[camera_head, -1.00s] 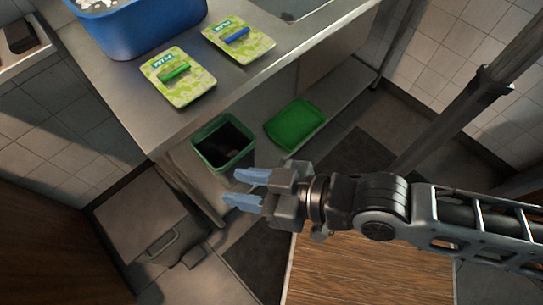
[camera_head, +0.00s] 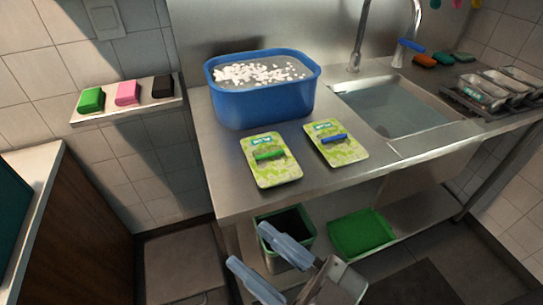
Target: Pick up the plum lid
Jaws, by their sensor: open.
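Two flat yellow-green patterned lids lie side by side on the steel counter. The left lid (camera_head: 282,173) has a green handle and the right lid (camera_head: 349,153) has a blue handle. Each has a small blue-green label near its far edge, too small to read now; the earlier picture suggests PLUM on them. My gripper (camera_head: 247,246), with two light-blue fingers, is at the bottom of the picture, in front of and below the counter edge. Its fingers are apart with nothing between them. It touches neither lid.
A blue tub (camera_head: 262,103) with white pieces floating in it stands behind the lids. A sink (camera_head: 392,108) is to the right. A green bin (camera_head: 309,240) and green tray (camera_head: 361,233) are below the counter. A wall shelf (camera_head: 130,111) holds several coloured blocks.

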